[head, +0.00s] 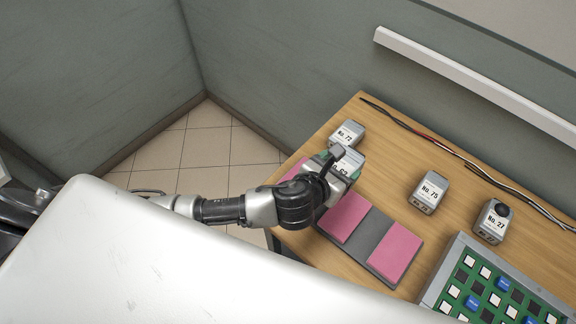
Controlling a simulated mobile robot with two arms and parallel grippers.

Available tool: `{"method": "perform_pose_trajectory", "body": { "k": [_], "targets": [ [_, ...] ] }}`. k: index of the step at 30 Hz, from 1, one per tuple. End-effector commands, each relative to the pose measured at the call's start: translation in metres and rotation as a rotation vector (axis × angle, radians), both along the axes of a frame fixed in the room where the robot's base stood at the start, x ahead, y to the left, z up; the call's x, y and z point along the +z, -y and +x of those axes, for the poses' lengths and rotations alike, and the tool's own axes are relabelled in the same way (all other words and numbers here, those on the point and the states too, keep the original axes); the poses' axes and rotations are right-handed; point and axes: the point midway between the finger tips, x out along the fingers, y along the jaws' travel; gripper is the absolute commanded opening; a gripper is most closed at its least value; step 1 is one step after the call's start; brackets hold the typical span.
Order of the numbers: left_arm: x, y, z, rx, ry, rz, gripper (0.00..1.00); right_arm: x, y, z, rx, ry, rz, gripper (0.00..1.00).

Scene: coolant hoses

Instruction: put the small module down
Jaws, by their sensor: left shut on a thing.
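My left gripper (338,167) is over the left part of the wooden table and is shut on a small grey module (349,158). The module has a white label, partly hidden by the gripper; I cannot read its number surely. A grey mat with pink pads (394,249) lies below and in front of the gripper, partly hidden by the arm. I cannot tell whether the held module touches anything beneath it. My right gripper is not in view.
Module No. 72 (348,132) stands close behind the held one. Modules No. 75 (430,192) and No. 27 (491,224), with a black knob, stand to the right. A green board (492,287) with white and blue blocks is front right. Cables (455,151) run along the back edge.

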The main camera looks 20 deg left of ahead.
Motion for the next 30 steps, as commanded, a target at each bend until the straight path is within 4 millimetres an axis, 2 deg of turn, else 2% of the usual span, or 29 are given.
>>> {"method": "perform_pose_trajectory", "body": {
  "k": [1,6,12,17,25,30],
  "targets": [
    [-0.007,-0.014,0.002,0.005,-0.002,0.006,0.34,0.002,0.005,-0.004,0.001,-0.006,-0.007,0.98],
    [-0.031,-0.053,0.005,0.004,-0.003,0.006,0.34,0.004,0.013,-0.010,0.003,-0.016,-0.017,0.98],
    [-0.051,-0.086,0.009,0.004,0.000,0.003,0.34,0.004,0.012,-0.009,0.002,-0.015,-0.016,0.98],
    [-0.057,-0.095,0.010,0.003,0.001,-0.001,0.34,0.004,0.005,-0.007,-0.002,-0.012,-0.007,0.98],
    [-0.094,-0.095,0.010,0.004,-0.001,-0.001,0.34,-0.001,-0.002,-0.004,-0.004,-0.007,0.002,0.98],
    [-0.096,-0.095,0.010,0.002,0.001,0.000,0.34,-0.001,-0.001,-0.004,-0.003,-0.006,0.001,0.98]
  ]
}}
